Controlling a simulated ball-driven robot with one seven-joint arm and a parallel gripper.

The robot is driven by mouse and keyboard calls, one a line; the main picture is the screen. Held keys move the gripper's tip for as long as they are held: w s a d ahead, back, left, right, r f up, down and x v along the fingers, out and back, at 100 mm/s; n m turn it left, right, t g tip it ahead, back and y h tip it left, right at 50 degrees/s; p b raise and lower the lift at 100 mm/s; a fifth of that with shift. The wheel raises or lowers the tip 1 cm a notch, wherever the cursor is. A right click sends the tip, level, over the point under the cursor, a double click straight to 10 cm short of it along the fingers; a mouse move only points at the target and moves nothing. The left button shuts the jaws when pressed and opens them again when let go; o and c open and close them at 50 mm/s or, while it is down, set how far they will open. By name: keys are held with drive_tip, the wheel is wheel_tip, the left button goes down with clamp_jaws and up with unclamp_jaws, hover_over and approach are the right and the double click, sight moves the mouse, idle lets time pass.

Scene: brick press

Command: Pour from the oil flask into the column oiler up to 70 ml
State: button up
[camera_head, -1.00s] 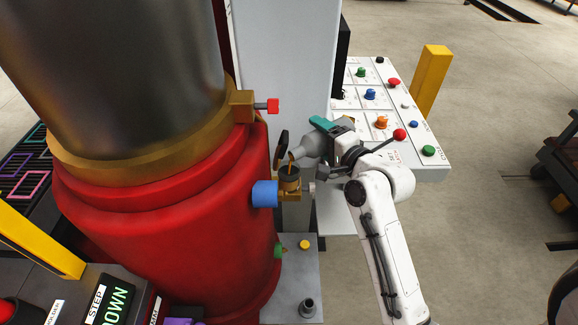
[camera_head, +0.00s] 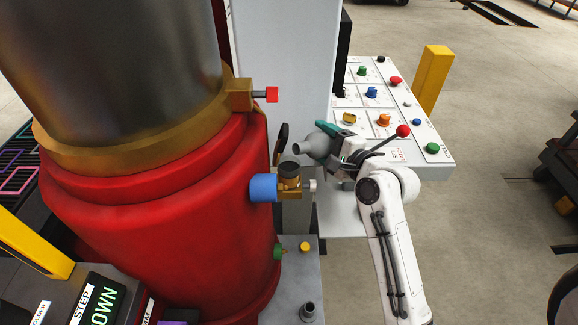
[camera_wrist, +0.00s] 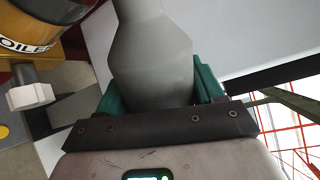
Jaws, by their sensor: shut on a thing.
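The grey oil flask (camera_head: 318,147) is held in my gripper (camera_head: 335,141), which is shut on its body. The flask lies on its side, its narrow spout pointing left, just above and to the right of the column oiler (camera_head: 289,180). No oil stream shows from the spout. The oiler is a small brass cup with a dark open top and a raised dark lid behind it. In the wrist view the flask (camera_wrist: 152,55) sits between teal fingers (camera_wrist: 158,92), and the oiler's labelled body (camera_wrist: 28,38) is at upper left. The oil level cannot be read.
The red press column (camera_head: 170,235) with a blue fitting (camera_head: 263,188) stands left of the oiler. A grey plate (camera_head: 290,295) is below.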

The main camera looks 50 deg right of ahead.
drive_tip(key=shift+a+m+y, duration=0.15)
drive_tip(key=shift+m+y, duration=0.15)
drive_tip(key=shift+m, duration=0.4)
drive_tip(key=shift+w+a+f+m+b, duration=0.15)
drive_tip(key=shift+a+f+m+b, duration=0.1)
drive_tip(key=shift+f+m+b, duration=0.5)
drive_tip(key=shift+a+r+p, duration=0.1)
drive_tip(key=shift+r+p, duration=0.25)
drive_tip(key=shift+p, duration=0.15)
drive_tip(key=m+p, duration=0.1)
drive_tip(key=p, duration=0.1)
drive_tip(key=a+r+m+p, duration=0.1)
drive_tip(key=m+p, duration=0.1)
drive_tip(key=p, duration=0.1)
drive_tip(key=shift+w+t, duration=0.2)
drive_tip(key=shift+t, duration=0.2)
drive_tip(key=shift+d+r+m+y+p, duration=0.15)
drive_tip(key=shift+d+m+y+p, duration=0.2)
drive_tip(key=shift+m+p, duration=0.9)
drive_tip(key=shift+m, duration=0.2)
drive_tip(key=shift+s+f+m+t+b, duration=0.1)
drive_tip(key=shift+f+m+t+b, duration=0.15)
drive_tip(key=shift+m+t+b, duration=0.2)
drive_tip(key=m, duration=0.3)
drive_tip(key=shift+d+f, duration=0.15)
drive_tip(key=shift+f, duration=0.05)
drive_tip(key=shift+m, duration=0.25)
wheel_tip(320, 180, up, 6)
drive_tip(key=shift+f, duration=0.15)
